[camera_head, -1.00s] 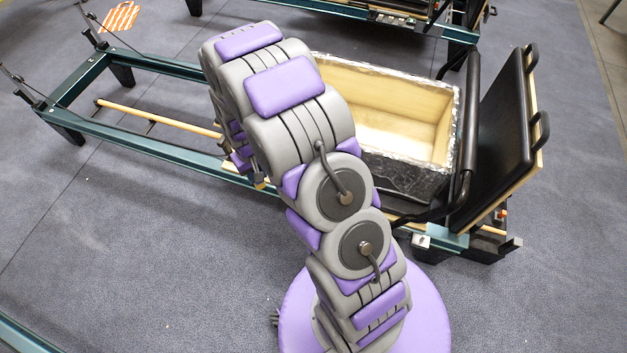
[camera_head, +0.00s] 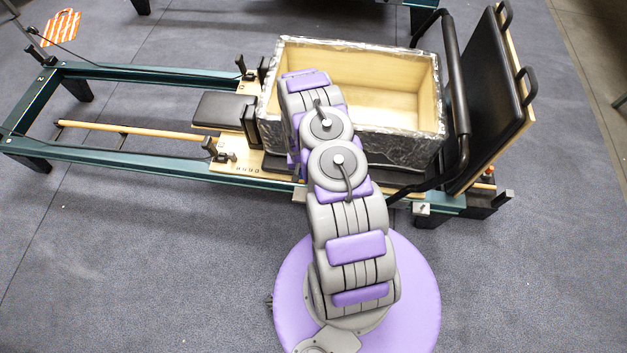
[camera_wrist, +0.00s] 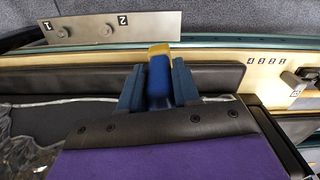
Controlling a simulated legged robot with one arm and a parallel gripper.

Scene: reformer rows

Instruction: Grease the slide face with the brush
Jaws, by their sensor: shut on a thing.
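In the wrist view my gripper (camera_wrist: 157,84) is shut on the brush (camera_wrist: 158,78), a blue body with a yellow end. The yellow end points toward the top of the picture. A grey metal plate (camera_wrist: 115,27) with labels 1 and 2 and two round studs lies ahead and to the left of the brush. The brush tip appears just below the plate's right end; I cannot tell whether they touch. I cannot tell for sure which surface is the slide face. In the head view my arm hides the gripper and brush.
An open foil-covered wooden box (camera_head: 425,140) sits on the reformer by my arm. The green reformer rail (camera_head: 120,158) runs left. A black padded board (camera_head: 490,110) stands tilted at right. An orange striped sign (camera_head: 60,27) lies far left. Blue-grey floor in front is clear.

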